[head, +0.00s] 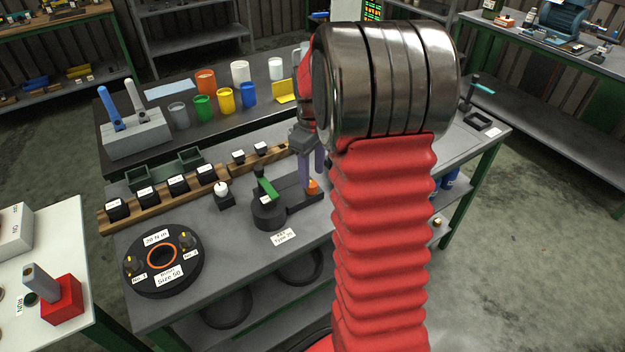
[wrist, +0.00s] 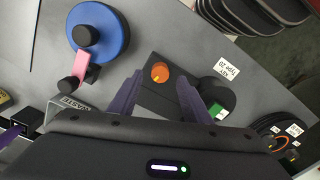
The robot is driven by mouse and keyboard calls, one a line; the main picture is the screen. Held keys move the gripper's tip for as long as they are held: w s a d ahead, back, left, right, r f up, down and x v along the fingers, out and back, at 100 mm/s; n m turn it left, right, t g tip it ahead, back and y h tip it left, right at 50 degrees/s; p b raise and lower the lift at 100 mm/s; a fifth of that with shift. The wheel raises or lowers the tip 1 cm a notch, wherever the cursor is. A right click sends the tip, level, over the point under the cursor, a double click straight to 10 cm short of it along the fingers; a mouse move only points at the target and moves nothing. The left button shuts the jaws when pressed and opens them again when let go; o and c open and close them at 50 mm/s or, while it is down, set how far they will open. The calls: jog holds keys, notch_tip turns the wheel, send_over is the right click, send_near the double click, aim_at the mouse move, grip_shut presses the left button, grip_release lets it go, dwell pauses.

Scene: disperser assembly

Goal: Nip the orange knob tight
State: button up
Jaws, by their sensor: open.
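The small orange knob (head: 313,187) sits on the right end of a dark fixture arm (head: 300,202) on the grey bench. In the wrist view the orange knob (wrist: 160,72) shows from above, on a dark block. My gripper (head: 313,176) is just above the knob with its purple fingers pointing down. In the wrist view my gripper (wrist: 158,78) is open, with one finger on each side of the knob and visible gaps. I cannot tell the exact height between fingertips and knob.
A round black base with a green handle (head: 266,188) stands left of the knob. A blue disc (wrist: 108,45) with a pink lever is near the left finger. A wooden rack (head: 160,205) of black blocks and a round dial fixture (head: 140,272) are farther left. Coloured cups stand behind.

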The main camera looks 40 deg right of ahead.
aim_at(312, 184)
jog(key=shift+f, duration=1.8)
jog(key=shift+c, duration=0.4)
jog(key=c, duration=1)
jog(key=shift+o, duration=0.2)
